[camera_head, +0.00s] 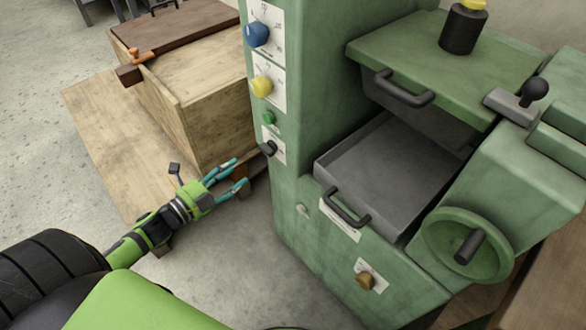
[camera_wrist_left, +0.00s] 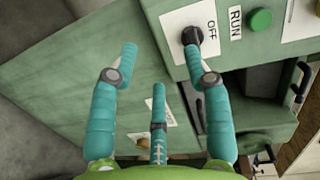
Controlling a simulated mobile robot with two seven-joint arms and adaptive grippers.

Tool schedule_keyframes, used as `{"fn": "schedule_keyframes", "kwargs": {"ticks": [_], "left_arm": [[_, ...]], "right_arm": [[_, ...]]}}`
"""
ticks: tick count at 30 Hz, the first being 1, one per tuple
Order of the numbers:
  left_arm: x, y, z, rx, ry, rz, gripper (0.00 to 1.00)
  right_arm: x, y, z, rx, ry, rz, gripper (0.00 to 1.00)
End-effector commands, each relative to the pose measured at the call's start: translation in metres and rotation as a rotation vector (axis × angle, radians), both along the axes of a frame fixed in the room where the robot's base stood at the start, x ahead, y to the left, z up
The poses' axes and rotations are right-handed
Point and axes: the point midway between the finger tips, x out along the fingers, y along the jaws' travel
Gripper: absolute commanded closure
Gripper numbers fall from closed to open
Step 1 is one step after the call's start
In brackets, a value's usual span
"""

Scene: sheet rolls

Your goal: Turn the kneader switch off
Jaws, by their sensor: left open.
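The kneader switch is a small black knob (camera_head: 268,148) on the front edge of the green machine (camera_head: 290,190), below a green button (camera_head: 268,117). In the left wrist view the black knob (camera_wrist_left: 192,36) sits on a white plate marked OFF, with a RUN label beside it near the green button (camera_wrist_left: 261,19). I cannot tell which way the knob points. My left gripper (camera_head: 240,173) is open and empty, to the lower left of the knob. In the left wrist view, one fingertip of the gripper (camera_wrist_left: 160,62) overlaps the knob's lower edge; contact is unclear. My right gripper is not in view.
Above the switch are a yellow knob (camera_head: 262,86) and a blue knob (camera_head: 257,33). A grey drawer (camera_head: 385,165) with a black handle and a green handwheel (camera_head: 435,235) stick out at the right. A wooden box (camera_head: 195,85) stands behind the gripper. Floor is open at left.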

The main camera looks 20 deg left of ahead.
Motion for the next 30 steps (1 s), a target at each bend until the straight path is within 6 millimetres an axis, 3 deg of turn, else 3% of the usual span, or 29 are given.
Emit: {"fn": "schedule_keyframes", "kwargs": {"ticks": [1,7,18,30], "left_arm": [[0.001,-0.008,0.006,0.036,-0.047,-0.044,0.51],[0.01,-0.022,0.029,0.081,-0.112,-0.097,0.51],[0.058,-0.041,0.028,0.077,-0.109,-0.092,0.51],[0.067,-0.045,0.028,0.075,-0.106,-0.092,0.51]], "right_arm": [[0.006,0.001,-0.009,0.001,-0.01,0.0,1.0],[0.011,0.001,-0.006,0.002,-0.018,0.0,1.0],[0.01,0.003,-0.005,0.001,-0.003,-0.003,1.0],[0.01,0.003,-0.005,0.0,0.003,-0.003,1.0]]}}
